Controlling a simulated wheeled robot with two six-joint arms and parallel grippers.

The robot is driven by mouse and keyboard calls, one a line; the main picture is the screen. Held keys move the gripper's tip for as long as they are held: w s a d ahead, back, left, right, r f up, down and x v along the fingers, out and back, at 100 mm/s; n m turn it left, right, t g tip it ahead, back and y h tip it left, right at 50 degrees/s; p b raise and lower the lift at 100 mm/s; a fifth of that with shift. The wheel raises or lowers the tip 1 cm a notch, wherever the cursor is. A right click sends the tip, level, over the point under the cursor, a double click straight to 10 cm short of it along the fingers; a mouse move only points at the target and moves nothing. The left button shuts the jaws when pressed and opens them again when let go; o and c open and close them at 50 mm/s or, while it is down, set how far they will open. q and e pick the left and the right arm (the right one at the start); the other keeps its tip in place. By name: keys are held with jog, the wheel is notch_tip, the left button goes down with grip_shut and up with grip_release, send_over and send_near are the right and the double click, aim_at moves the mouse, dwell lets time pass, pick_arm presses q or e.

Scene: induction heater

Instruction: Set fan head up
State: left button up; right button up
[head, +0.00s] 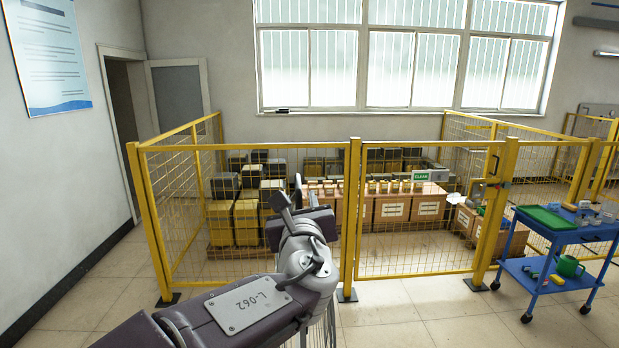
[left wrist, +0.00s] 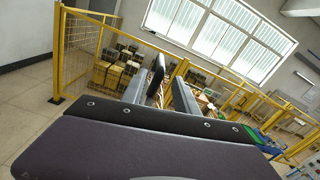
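I can make out no fan or fan head in either view. My left gripper (head: 300,205) is raised in front of the yellow mesh fence, at the end of my arm marked L-062. In the left wrist view, its two grey fingers (left wrist: 160,92) stand apart. A narrow dark upright piece shows between them, with gaps on both sides; I cannot tell what it is. Nothing is clearly gripped. My right gripper is in neither view.
The yellow mesh fence (head: 420,275) encloses stacked yellow-and-dark boxes (head: 247,220) and brown labelled boxes (head: 392,210). A blue cart (head: 563,235) with a green tray (head: 546,217) on top and a green watering can (head: 569,266) below stands at right. Floor before the fence is clear.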

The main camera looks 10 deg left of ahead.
aim_at(298, 181)
pick_arm(q)
jog(key=shift+w, duration=0.3)
jog(key=shift+s+r, duration=0.2)
jog(key=shift+w+a+r, duration=0.15)
jog(key=shift+a+r, duration=0.05)
jog(key=shift+a, duration=0.05)
jog(key=p+x, duration=0.1)
jog(key=x, duration=0.4)
jog(key=p+x, duration=0.1)
jog(key=x, duration=0.2)
jog(key=shift+w+d+f+p, duration=0.1)
jog(key=shift+d+f+p, duration=0.05)
jog(key=shift+f+p, duration=0.15)
jog(key=shift+w, duration=0.1)
jog(key=shift+r, duration=0.1)
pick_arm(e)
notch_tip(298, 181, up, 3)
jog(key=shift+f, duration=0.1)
pick_arm(q)
grip_shut()
